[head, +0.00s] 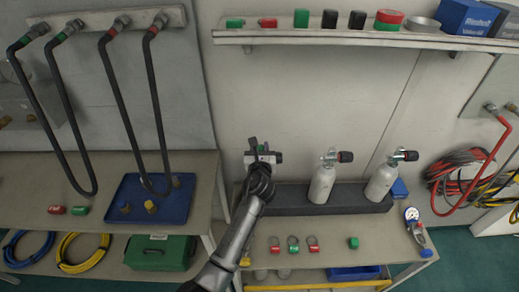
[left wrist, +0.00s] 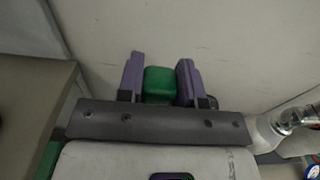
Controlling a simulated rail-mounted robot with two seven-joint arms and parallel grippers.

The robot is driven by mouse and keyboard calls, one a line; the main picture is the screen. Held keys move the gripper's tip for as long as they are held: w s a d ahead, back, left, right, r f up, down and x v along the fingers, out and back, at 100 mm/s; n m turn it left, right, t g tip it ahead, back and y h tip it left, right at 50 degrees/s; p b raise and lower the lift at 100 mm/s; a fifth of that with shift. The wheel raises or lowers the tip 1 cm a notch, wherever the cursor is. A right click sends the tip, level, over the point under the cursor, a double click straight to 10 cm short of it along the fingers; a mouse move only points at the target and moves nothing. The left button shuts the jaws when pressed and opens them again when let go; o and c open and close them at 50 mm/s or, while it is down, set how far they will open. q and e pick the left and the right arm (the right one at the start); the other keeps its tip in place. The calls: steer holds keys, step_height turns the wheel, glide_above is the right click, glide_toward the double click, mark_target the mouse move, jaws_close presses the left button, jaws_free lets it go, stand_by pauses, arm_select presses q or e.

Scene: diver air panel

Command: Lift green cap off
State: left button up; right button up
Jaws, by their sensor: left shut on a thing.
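My left gripper (head: 262,150) is at the left end of the dark cylinder rack, over the lower bench. In the left wrist view its two purple fingers (left wrist: 160,82) are shut on a green cap (left wrist: 159,84), one finger on each side. My wrist and the gripper body hide what is under the cap, so I cannot tell whether it still touches anything below. A small dark part shows just right of the right finger. My right gripper is in neither view.
Two white cylinders (head: 322,182) with black-knobbed valves stand in the dark rack (head: 285,200) to the right. Several red and green pieces and a gauge (head: 412,214) lie on the bench front. A shelf (head: 350,39) with caps and boxes hangs above. Hoses hang at left.

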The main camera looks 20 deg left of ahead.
mark_target(260, 148)
arm_select(q)
steer(key=shift+r, duration=0.55)
steer(key=r+p, duration=0.2)
steer(key=r, duration=0.1)
steer(key=shift+s+d+r, duration=0.1)
steer(key=shift+s+r, duration=0.1)
steer(key=s+d+r+p, duration=0.3)
steer(key=s+d+r, duration=0.2)
steer(key=s, duration=0.5)
steer(key=shift+r+p, duration=0.35)
steer(key=shift+r, duration=0.3)
